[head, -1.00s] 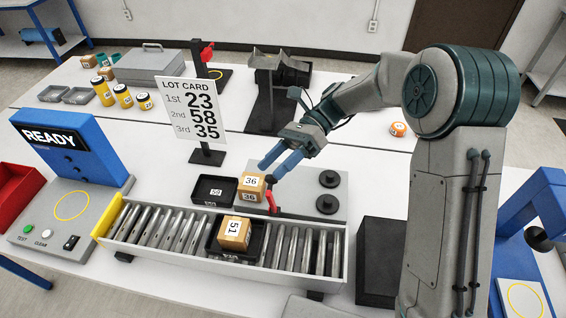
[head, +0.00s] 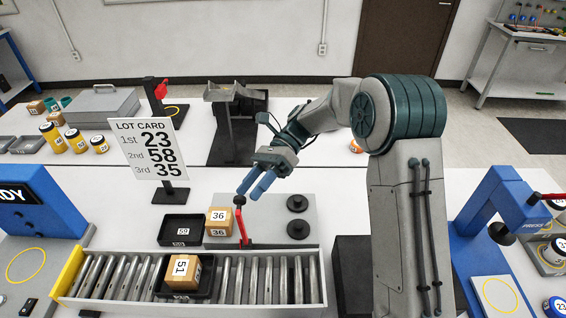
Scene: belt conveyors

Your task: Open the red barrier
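The red barrier (head: 242,225) is a thin red bar with a dark knob on its upper end. It stands up, slightly tilted, at the far edge of the roller conveyor (head: 290,302), to the right of block 36. My gripper (head: 248,194) reaches down from the right with two blue fingers side by side. Their tips are close to the bar's upper end; I cannot tell whether they touch it. The gap between the fingers is too small to judge, and I see nothing held.
On the conveyor, a black tray carries block 51 (head: 183,272). Behind it are block 36 (head: 219,222) and an empty black tray (head: 180,229) marked 59. A lot card (head: 147,150) stands behind these. Two black discs (head: 297,203) lie on a grey plate at right.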

